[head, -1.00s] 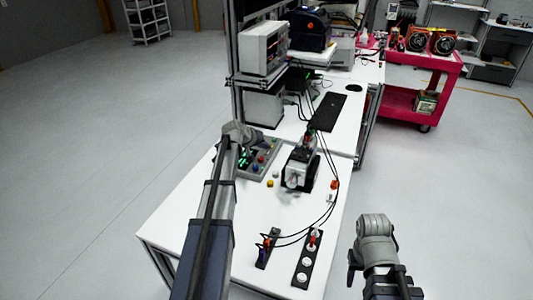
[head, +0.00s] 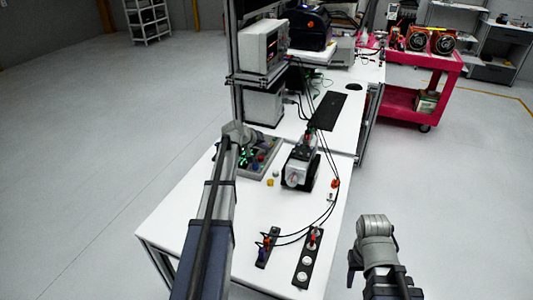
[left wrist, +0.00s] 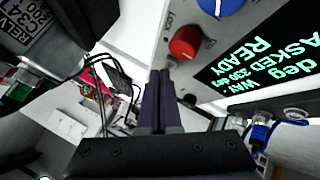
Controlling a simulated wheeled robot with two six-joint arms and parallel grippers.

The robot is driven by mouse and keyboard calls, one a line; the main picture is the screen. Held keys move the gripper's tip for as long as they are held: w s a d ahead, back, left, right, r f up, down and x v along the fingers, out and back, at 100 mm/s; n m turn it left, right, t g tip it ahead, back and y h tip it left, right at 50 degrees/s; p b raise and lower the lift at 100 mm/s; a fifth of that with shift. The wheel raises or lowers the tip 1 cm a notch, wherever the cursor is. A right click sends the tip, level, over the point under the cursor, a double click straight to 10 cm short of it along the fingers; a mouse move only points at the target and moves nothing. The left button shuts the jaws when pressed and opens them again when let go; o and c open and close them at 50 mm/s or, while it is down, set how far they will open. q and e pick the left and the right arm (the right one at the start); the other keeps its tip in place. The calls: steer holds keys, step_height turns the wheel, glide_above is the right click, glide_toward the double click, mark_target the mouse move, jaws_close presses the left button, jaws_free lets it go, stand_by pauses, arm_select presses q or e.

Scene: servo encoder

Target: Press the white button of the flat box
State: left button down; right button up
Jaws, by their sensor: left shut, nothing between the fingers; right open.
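The flat box (head: 268,156) is a grey panel with colored knobs and a green-lit display on the white table. In the left wrist view, the box (left wrist: 208,62) shows a red knob (left wrist: 185,42), a blue knob and green text reading "READY". I cannot make out the white button in either view. My left gripper (head: 240,134) is over the box's left part, and my arm hides some of it. In the wrist view its fingers (left wrist: 160,88) are shut and empty, close to the box; contact cannot be told. My right gripper (head: 354,268) is open, off the table's right side.
A grey motor unit (head: 298,172) stands right of the box, with black cables running forward to two dark strips (head: 302,272). Small yellow (head: 270,183) and whitish (head: 276,174) round pieces lie between them.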

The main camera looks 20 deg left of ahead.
arm_select(q)
steer(key=shift+f+b, duration=0.4)
steer(key=shift+b, duration=0.05)
stand_by(0.6)
steer(key=shift+r, duration=0.1)
steer(key=shift+r+p, duration=0.75)
steer(key=shift+p, duration=0.1)
steer(key=shift+r, duration=0.1)
step_height(320, 180, up, 5)
steer(key=p, duration=0.5)
steer(key=shift+s+f, duration=0.1)
steer(key=shift+f, duration=0.1)
stand_by(0.6)
